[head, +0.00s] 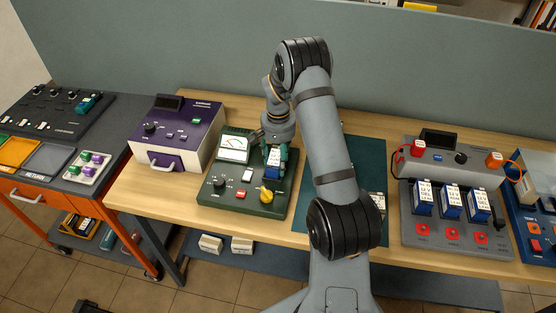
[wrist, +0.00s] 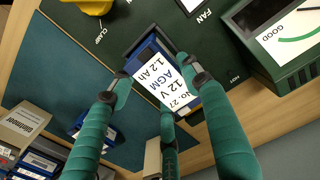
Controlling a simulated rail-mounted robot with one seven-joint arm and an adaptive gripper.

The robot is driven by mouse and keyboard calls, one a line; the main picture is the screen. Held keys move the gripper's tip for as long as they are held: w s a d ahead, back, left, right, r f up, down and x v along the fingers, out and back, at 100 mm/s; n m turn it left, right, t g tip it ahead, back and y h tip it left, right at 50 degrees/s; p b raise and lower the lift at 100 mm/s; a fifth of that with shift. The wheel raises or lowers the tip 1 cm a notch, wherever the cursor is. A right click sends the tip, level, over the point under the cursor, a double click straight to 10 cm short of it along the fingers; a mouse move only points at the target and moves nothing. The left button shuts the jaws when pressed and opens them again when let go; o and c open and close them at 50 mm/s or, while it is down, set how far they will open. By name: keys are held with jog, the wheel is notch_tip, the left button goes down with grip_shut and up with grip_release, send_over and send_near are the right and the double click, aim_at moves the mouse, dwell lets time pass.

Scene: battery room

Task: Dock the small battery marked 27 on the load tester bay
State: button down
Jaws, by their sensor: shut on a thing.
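The small blue battery (wrist: 166,82) has a white label reading No. 27, AGM, 12 V, 1.2 Ah. My gripper (wrist: 155,80) is shut on it, with green fingers around its sides. In the head view the battery (head: 272,171) is at the right rear of the green load tester (head: 231,203), below my gripper (head: 274,152). The tester has a white meter, a black knob, a red button and a yellow clamp knob (head: 266,194). The bay is largely hidden by the battery and fingers. I cannot tell whether the battery rests in it or hangs just above.
A purple device (head: 178,133) stands left of the tester. Right of it lies a dark green mat (head: 371,158), partly hidden by my arm, with another battery (head: 377,202). Further right, a grey charger (head: 416,233) holds three batteries. A cart with a parts tray (head: 83,176) is far left.

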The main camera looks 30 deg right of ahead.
aim_at(278, 158)
jog(key=c, duration=1.2)
grip_release()
jog(key=shift+o, duration=0.2)
jog(key=shift+f, duration=0.1)
jog(key=shift+r+p, duration=3.65)
jog(key=shift+r, duration=1.95)
jog(key=shift+f, duration=0.1)
notch_tip(278, 158, down, 10)
jog(key=b, duration=0.6)
jog(key=shift+b, duration=0.3)
jog(key=shift+r, duration=0.2)
